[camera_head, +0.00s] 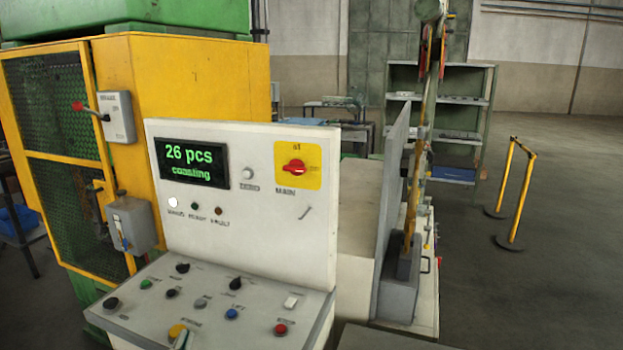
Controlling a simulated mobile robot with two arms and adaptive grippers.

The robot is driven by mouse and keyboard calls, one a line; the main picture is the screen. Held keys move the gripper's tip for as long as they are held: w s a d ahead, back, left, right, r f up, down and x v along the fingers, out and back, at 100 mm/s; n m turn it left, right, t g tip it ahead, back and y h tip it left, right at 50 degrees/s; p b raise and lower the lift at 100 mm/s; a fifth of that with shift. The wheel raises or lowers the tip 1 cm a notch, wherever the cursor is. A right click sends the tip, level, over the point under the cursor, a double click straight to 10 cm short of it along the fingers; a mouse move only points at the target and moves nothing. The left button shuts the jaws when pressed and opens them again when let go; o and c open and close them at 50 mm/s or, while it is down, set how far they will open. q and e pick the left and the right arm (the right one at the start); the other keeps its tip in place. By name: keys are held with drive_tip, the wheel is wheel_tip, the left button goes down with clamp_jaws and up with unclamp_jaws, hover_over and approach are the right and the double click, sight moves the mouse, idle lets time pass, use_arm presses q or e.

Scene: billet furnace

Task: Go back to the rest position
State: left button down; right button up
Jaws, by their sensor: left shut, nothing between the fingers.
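My left gripper (182,341) shows only as a small shut tip at the bottom edge, in front of the yellow button (176,331) on the console's sloped panel. It holds nothing; whether it touches the panel cannot be told. The rest of that arm is out of frame. My right gripper is not in view. A red main switch (295,166) sits on a yellow plate. Below the display, a white lamp (172,202) looks lit.
A yellow machine guard with mesh (52,108) stands behind the console at left, with a red-handled switch box (116,116). A tall yellow lever-like post (414,190) rises at right. Shelves (460,140) and a yellow barrier (513,195) stand behind.

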use_arm(q)
drive_tip(key=s+a+f+n+g, duration=0.1)
drive_tip(key=s+f+n+g, duration=0.2)
drive_tip(key=s+f+g, duration=0.75)
drive_tip(key=s+d+f+g+h, duration=0.2)
drive_tip(key=s+d+f+g, duration=0.15)
drive_tip(key=s+f, duration=1.15)
drive_tip(key=f, duration=1.1)
drive_tip(key=s+f, duration=0.2)
drive_tip(key=f, duration=1.1)
drive_tip(key=s+a+f+g+b, duration=0.1)
drive_tip(key=s+a+f+g, duration=0.1)
drive_tip(key=s+f, duration=1.5)
drive_tip(key=shift+a+b, duration=0.2)
drive_tip(key=shift+b, duration=0.1)
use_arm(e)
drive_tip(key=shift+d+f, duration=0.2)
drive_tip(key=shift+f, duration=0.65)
use_arm(q)
drive_tip(key=shift+w+f, duration=0.1)
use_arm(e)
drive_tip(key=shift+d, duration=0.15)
